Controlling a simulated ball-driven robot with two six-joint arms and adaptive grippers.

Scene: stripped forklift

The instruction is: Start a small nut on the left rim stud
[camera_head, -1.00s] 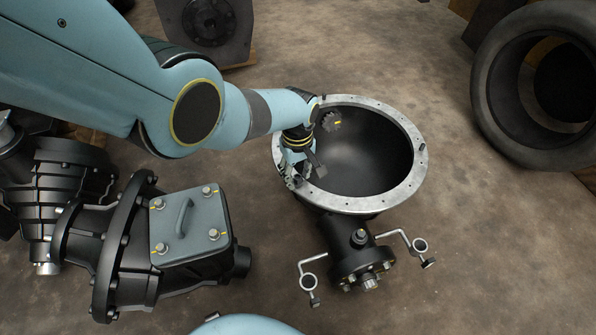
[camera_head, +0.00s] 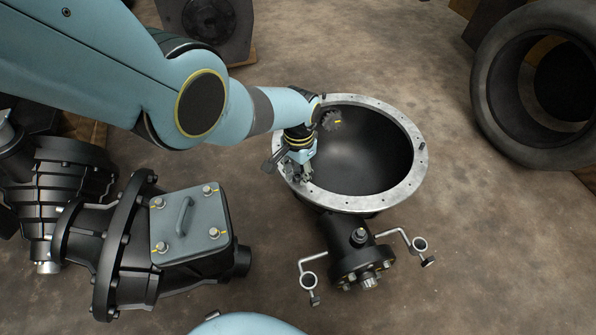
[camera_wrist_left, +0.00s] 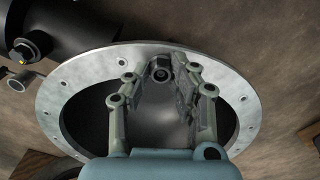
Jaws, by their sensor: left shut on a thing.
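The round black housing has a pale metal rim (camera_head: 352,203) with small holes, and its bowl opens upward. The rim also shows in the wrist view (camera_wrist_left: 82,78). My left gripper (camera_head: 302,177) is over the left part of this rim, pointing down. In the wrist view its two fingertips (camera_wrist_left: 161,75) are shut on a small dark nut (camera_wrist_left: 161,73), right at the rim. The left rim stud is hidden by the gripper and nut, so I cannot tell whether the nut is threaded on it. A dark stud (camera_head: 421,146) stands on the rim's right side. My right gripper is out of view.
A black gearbox with a grey cover plate (camera_head: 190,227) lies at the left. Brackets with rings (camera_head: 308,280) stick out below the housing. A large tyre (camera_head: 490,90) stands at the upper right. The floor between housing and tyre is clear.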

